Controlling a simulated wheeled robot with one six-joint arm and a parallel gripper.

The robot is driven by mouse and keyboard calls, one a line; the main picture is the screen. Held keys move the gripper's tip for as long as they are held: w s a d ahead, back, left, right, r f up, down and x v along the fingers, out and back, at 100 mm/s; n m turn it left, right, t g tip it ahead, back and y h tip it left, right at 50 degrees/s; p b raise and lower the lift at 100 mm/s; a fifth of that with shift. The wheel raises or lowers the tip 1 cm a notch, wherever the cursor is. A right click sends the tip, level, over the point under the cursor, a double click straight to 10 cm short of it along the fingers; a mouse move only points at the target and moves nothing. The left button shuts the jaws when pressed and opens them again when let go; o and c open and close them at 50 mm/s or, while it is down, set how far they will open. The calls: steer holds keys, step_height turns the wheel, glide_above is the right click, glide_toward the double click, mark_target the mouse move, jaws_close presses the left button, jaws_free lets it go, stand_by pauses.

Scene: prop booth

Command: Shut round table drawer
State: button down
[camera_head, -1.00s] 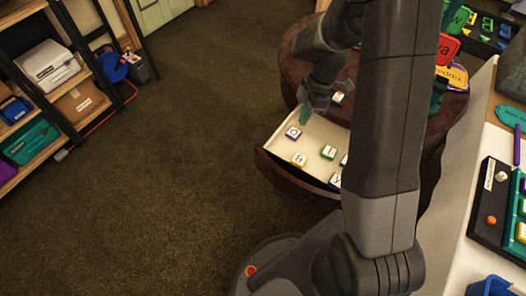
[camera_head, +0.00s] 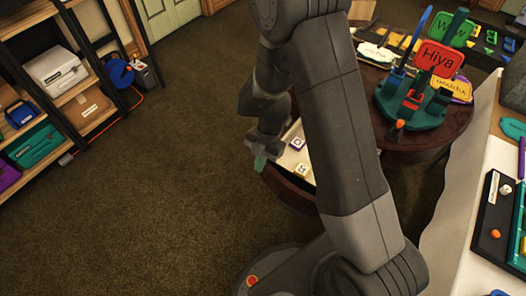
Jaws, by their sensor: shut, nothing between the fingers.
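The dark round table (camera_head: 452,132) stands right of centre, partly hidden behind my arm. Its drawer (camera_head: 284,186) is pulled out toward the lower left, with a pale inside and a dark curved front. Two letter blocks show in it, a purple-edged one (camera_head: 297,144) and a yellow-edged one (camera_head: 302,170). My arm hides the rest of the drawer. My gripper (camera_head: 260,162) points down with greenish fingertips, shut and empty. It is at the drawer's left front end, close to the outer face; I cannot tell whether it touches.
On the tabletop stands a green rack (camera_head: 412,112) with a red "Hiya" sign (camera_head: 439,58) and other signs. A white-topped counter (camera_head: 455,245) is at the right. Shelves (camera_head: 75,95) stand at the left. Carpet left of the drawer is clear.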

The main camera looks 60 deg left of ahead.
steer(key=w+f, duration=0.1)
steer(key=w+a+f+p, duration=0.1)
steer(key=w+f, duration=0.1)
stand_by(0.4)
